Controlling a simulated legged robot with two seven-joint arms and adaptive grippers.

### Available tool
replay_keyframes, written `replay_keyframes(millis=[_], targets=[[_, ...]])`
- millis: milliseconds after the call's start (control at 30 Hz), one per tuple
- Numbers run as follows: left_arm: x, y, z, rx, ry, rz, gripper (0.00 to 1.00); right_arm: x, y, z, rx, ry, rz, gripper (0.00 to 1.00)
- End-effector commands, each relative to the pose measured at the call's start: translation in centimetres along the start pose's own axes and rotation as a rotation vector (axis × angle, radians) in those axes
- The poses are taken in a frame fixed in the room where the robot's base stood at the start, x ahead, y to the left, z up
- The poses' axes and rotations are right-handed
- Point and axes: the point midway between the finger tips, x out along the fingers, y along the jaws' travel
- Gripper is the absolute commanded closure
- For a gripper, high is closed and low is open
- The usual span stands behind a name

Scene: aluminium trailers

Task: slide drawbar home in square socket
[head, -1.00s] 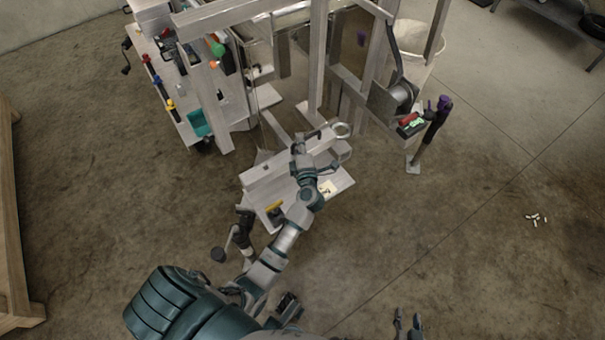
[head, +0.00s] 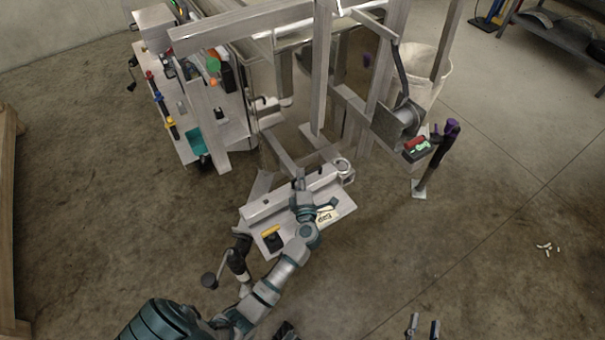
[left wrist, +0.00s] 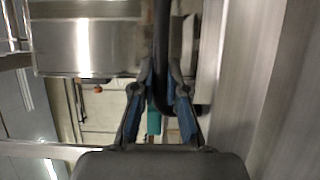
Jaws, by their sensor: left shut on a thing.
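A grey metal drawbar (head: 265,207) lies along the back of a low grey stand (head: 337,212), with a round ring (head: 343,165) at its right end. My left gripper (head: 299,181) is over the middle of the drawbar. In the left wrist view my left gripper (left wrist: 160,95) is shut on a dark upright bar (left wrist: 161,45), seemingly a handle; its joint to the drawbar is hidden. My right gripper (head: 423,327) is at the bottom edge, fingers apart and empty. I cannot make out the square socket.
A grey trailer frame (head: 322,70) stands behind the stand, with a winch (head: 398,120) and a purple-topped jack (head: 437,155) at right. A tool bench (head: 215,130) is at left. A white bucket (head: 425,65) stands behind. The floor at right is mostly clear.

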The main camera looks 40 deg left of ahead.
Motion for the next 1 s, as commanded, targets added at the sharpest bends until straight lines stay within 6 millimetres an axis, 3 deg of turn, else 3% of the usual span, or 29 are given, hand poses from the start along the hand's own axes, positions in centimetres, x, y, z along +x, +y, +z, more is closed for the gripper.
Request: replay_keyframes(millis=[200,567,600,667,1000], targets=[[0.0,-1.7,0.0,0.002,0.0,0.003,1.0,0.1,-0.3,-1.7,0.007,0.13,-0.007,0.6],[0.1,-2.1,0.1,-0.001,-0.001,0.005,1.0,0.1,-0.2,-1.4,0.006,0.106,-0.005,0.6],[0.0,-2.4,0.0,0.0,0.0,-0.002,0.8,0.2,-0.2,-1.4,0.006,0.105,-0.005,0.6],[0.0,-2.4,0.0,0.0,0.0,-0.001,0.65,0.3,-0.2,-1.3,0.006,0.104,-0.005,0.6],[0.0,-2.6,0.0,0.001,0.0,-0.002,0.62,0.3,-0.2,-1.2,0.006,0.105,-0.004,0.6]])
